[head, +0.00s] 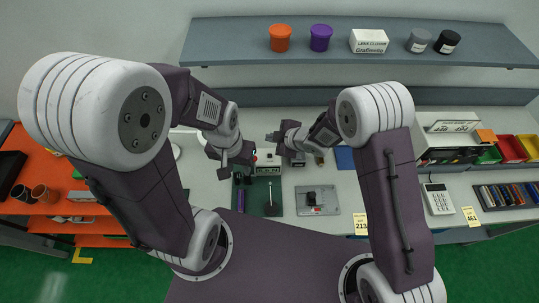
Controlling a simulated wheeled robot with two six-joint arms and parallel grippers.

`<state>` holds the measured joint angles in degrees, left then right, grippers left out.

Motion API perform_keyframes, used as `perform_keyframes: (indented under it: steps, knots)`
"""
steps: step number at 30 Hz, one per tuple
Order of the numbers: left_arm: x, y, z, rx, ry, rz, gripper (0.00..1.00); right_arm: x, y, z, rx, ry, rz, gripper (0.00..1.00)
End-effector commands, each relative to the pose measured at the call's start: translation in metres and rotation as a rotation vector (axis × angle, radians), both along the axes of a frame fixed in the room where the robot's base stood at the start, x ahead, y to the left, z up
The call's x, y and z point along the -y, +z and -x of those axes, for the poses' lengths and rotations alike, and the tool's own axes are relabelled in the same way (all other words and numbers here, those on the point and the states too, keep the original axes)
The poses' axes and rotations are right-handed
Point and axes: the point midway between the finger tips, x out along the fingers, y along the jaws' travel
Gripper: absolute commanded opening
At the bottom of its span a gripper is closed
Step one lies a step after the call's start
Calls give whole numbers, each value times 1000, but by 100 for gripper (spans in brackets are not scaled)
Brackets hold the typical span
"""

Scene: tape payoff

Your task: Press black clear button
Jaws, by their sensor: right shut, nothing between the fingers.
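A small pale control box (267,163) with a red spot on its left side stands on the bench at the middle. A black clear button is too small to make out on it. My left gripper (226,172) hangs just left of the box, pointing down; I cannot tell whether its fingers are apart. My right gripper (272,137) is shut and empty, above and behind the box, pointing left. It appears apart from the box.
A dark green mat (258,199) with a thin rod lies in front of the box. A grey plate (317,201) with a black knob lies to its right. A calculator (438,198) and coloured bins (508,148) are at right. A shelf (360,65) with jars runs behind.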

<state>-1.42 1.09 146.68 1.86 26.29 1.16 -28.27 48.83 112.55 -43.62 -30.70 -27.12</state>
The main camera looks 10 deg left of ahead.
Motion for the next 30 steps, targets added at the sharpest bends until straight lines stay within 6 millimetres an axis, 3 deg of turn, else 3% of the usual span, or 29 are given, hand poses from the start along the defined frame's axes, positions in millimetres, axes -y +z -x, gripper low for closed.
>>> perform_keyframes:
  steps: [18, 30]
  knots:
    - [0, -70, 0, 0, 0, 0, 36, 0, -82, 0, 1, -1, 0, 0]
    - [0, -71, 0, 0, 0, 0, 36, 0, -84, 0, 1, -1, 0, 0]
